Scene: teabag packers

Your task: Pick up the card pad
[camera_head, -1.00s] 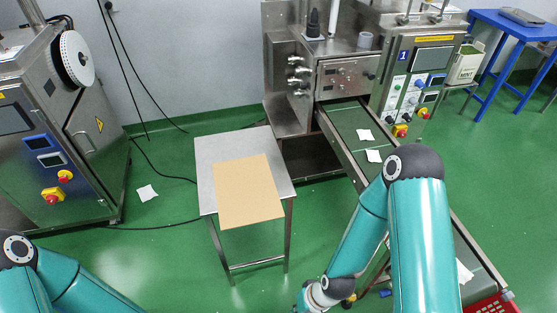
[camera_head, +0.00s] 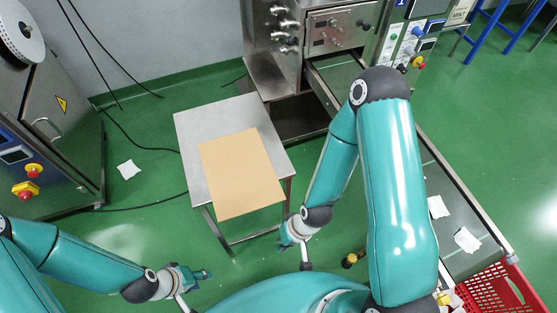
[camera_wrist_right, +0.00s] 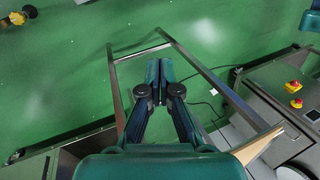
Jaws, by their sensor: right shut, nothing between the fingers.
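The card pad (camera_head: 242,172) is a flat tan sheet in the head view. A tan edge at the lower right there looks like the pad. My left gripper (camera_head: 190,278) is in front of the table at the lower left, clear of the pad; its fingers are too small to read.
A conveyor (camera_head: 445,185) with white teabags runs along the right, ending by a red crate (camera_head: 490,290). A packing machine (camera_head: 340,40) stands behind the table and another machine (camera_head: 45,150) at the left. A teabag (camera_head: 128,169) lies on the floor.

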